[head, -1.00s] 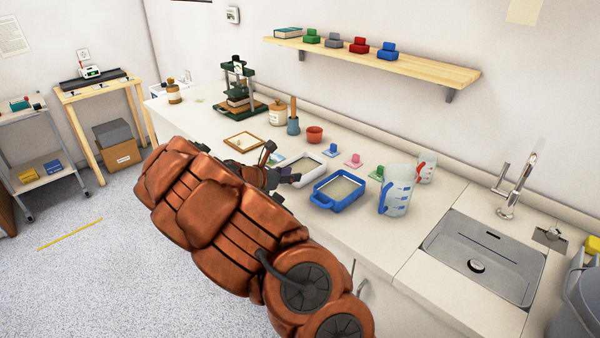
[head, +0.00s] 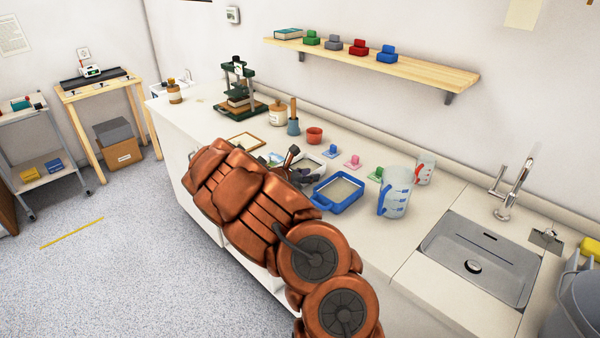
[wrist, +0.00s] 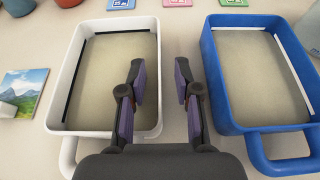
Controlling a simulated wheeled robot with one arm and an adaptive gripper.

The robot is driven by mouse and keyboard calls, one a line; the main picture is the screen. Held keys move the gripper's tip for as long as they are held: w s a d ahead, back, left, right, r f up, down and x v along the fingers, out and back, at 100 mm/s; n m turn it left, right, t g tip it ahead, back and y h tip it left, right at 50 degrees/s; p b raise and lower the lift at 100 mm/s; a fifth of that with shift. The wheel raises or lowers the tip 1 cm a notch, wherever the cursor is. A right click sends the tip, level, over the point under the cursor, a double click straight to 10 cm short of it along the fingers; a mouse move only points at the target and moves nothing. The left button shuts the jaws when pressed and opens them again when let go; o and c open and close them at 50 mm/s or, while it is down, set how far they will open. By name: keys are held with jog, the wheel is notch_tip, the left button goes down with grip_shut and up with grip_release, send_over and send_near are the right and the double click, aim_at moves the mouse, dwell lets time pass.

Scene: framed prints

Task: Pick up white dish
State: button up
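The white dish (wrist: 76,62) is a rectangular tray with a greyish-beige inside, lying on the counter at the left of the wrist view. In the head view the white dish (head: 326,163) is partly hidden behind my arm. My gripper (wrist: 159,75) is open, with purple-padded fingers apart and nothing seen between them. In the wrist view its left finger overlaps the dish's right part and its right finger is by the gap beside the blue tray. Its height above the counter is hard to tell. In the head view my gripper (head: 308,178) is mostly hidden by my arm.
A blue tray (wrist: 213,72) with a handle stands close right of the white dish. A small landscape picture (wrist: 22,90) lies left of it. Stamps, a red cup (head: 314,135) and a measuring jug (head: 396,192) stand nearby. The sink (head: 480,258) is farther right.

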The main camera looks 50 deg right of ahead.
jog(key=shift+d+f, duration=0.1)
jog(key=shift+d, duration=0.15)
grip_shut()
dwell(0.5)
